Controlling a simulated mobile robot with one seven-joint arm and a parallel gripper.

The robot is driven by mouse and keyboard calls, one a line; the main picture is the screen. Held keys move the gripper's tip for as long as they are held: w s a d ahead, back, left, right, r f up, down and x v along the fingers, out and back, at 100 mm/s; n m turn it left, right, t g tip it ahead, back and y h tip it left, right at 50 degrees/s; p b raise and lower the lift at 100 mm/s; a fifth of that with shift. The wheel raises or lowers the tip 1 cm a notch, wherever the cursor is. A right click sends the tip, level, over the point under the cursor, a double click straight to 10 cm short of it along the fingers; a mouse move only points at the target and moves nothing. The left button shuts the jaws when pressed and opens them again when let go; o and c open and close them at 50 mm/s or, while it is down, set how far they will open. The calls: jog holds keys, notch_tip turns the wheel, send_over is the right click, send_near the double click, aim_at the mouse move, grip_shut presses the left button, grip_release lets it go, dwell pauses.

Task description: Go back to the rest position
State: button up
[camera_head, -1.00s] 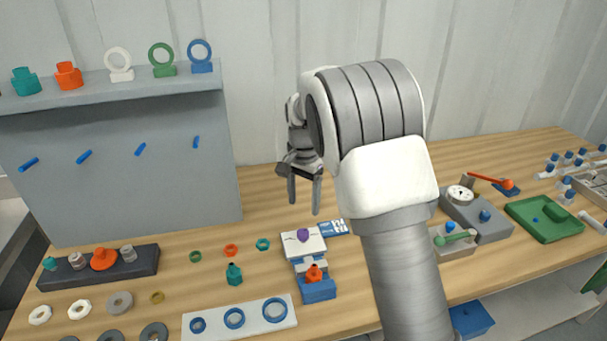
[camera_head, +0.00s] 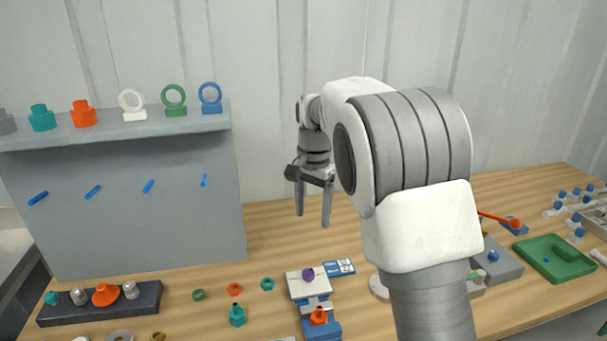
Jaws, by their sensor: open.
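My gripper (camera_head: 312,220) hangs with its fingers pointing down, in the middle of the view. Its two dark fingers are apart and nothing shows between them. It is in the air above the wooden table (camera_head: 265,225), behind the white block (camera_head: 301,285) with the purple piece (camera_head: 308,274) on it. My arm comes up from the bottom right and hides part of the table's right half.
A grey shelf panel (camera_head: 120,205) with blue pegs and coloured ring stands is at left. A dark rack (camera_head: 60,314) lies below it. Small nuts and a teal bottle (camera_head: 237,315) stand in front. A green tray (camera_head: 555,258) is at right.

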jog(key=s+d+r+n+t, duration=0.1)
jog(key=s+d+r+n, duration=0.1)
jog(key=s+d+r, duration=0.35)
jog(key=s+d+n+t, duration=0.2)
jog(key=s, duration=1)
jog(key=s+d+n+t, duration=0.2)
jog(key=s+d+n, duration=0.1)
jog(key=s, duration=1)
jog(key=shift+s+r, duration=0.15)
jog(key=shift+r, duration=0.15)
jog(key=shift+a+n, duration=0.2)
jog(key=shift+n, duration=0.1)
